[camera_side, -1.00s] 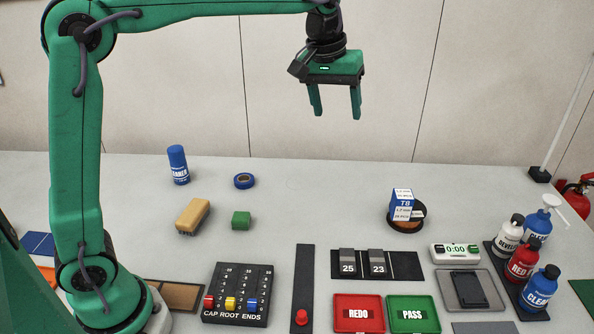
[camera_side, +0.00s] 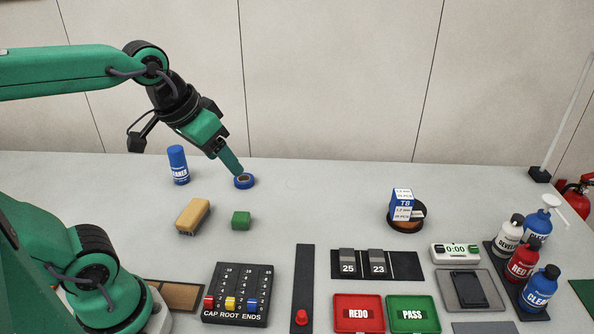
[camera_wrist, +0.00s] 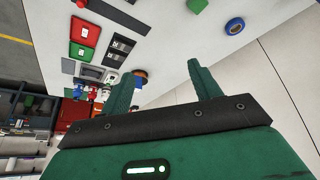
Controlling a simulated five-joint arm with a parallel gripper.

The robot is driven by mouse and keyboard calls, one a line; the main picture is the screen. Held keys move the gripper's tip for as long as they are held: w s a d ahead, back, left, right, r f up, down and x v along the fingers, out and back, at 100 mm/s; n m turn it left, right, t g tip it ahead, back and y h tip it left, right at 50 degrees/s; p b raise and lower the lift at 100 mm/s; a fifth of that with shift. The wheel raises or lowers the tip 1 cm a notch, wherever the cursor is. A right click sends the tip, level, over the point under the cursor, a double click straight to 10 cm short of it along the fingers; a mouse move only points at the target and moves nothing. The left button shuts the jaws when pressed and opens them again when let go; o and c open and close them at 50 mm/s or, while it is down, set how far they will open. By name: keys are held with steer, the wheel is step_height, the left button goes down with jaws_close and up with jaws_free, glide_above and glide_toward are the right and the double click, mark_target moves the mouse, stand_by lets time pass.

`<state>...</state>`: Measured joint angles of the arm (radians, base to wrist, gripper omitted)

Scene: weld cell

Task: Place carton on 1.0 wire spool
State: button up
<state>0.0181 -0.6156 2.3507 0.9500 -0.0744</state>
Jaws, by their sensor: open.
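The blue and white carton (camera_side: 402,204) marked T8 stands on the wire spool (camera_side: 407,227), a low dark disc with a brown rim, at the right of the bench. The carton looks upright, and a white label shows beside its base. My gripper (camera_side: 237,168) is far to the left of them, tilted downward, with its fingers near the blue tape roll (camera_side: 244,181); I cannot tell whether they touch it. In the wrist view my gripper (camera_wrist: 160,70) has its fingers apart with nothing between them. The spool (camera_wrist: 141,74) shows there beside a finger, which partly hides that area.
A blue marked can (camera_side: 178,165), a tan block (camera_side: 193,216) and a green block (camera_side: 241,220) stand near my gripper. Several bottles (camera_side: 540,288) stand at the far right. REDO (camera_side: 359,313) and PASS (camera_side: 412,313) trays lie in front. The bench between tape and spool is clear.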

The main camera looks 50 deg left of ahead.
steer(key=shift+m, duration=0.3)
steer(key=shift+s+a+f, duration=0.15)
steer(key=shift+s+f, duration=0.55)
steer(key=shift+s, duration=0.1)
steer(key=shift+s+a+f, duration=0.1)
steer(key=shift+s+f, duration=0.6)
steer(key=shift+s, duration=0.1)
